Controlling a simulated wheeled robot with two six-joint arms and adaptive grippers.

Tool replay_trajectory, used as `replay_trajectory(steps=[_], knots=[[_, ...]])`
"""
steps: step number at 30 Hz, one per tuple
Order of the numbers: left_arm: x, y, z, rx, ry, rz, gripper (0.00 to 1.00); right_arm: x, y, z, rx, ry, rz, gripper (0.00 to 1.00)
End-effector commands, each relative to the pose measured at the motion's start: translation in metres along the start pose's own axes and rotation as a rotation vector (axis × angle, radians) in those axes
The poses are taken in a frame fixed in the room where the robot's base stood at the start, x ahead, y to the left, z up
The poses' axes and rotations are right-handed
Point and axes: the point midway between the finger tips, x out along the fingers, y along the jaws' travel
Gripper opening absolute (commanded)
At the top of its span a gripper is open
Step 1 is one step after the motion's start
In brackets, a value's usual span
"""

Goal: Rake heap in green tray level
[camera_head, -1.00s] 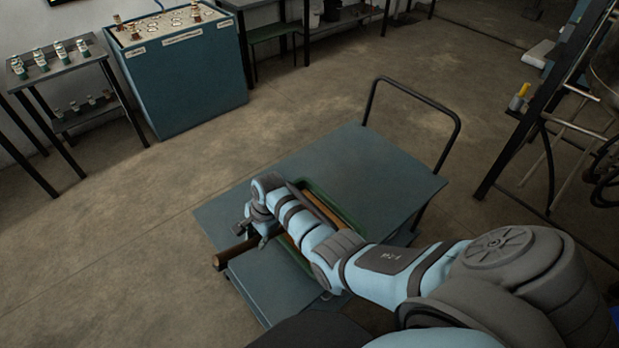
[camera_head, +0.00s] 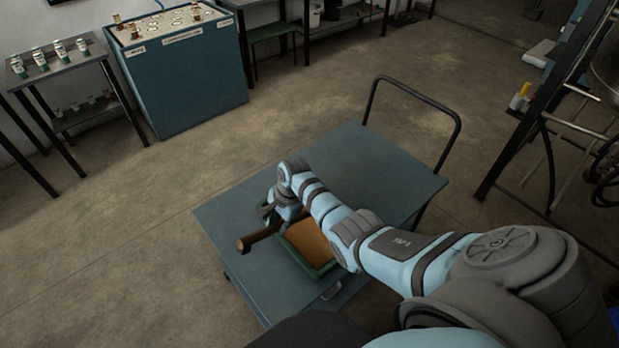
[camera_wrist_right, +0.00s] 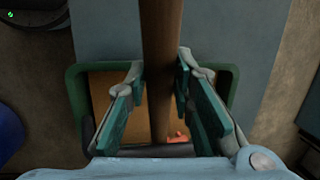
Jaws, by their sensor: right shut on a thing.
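The green tray (camera_head: 322,272) lies on the cart top, with orange-brown material (camera_head: 308,241) inside it. My arm crosses over the tray and hides its far part. My right gripper (camera_head: 285,208) is shut on a brown wooden handle (camera_head: 257,237) whose free end sticks out past the tray's left side. In the right wrist view the handle (camera_wrist_right: 160,35) runs between the fingers, with the tray rim (camera_wrist_right: 76,95) and its material (camera_wrist_right: 103,88) below. The handle's working head is not clearly seen. My left gripper is not in view.
The blue-grey cart top (camera_head: 370,165) has free room to the right of the tray, and a black push handle (camera_head: 413,101) rises at its far end. A metal stand (camera_head: 535,110) is at the right. A blue cabinet (camera_head: 187,85) and a bottle table (camera_head: 60,70) stand at the back left.

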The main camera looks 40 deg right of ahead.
Motion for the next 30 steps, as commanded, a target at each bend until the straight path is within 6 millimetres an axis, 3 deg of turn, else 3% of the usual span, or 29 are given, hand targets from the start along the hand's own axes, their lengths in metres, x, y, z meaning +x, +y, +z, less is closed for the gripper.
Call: replay_trajectory(steps=[5, 30], knots=[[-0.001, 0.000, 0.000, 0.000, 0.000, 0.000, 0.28, -0.002, -0.003, 0.002, -0.003, 0.005, -0.006, 0.00], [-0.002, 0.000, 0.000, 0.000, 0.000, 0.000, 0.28, 0.015, -0.005, 0.088, -0.002, 0.002, -0.004, 0.00]])
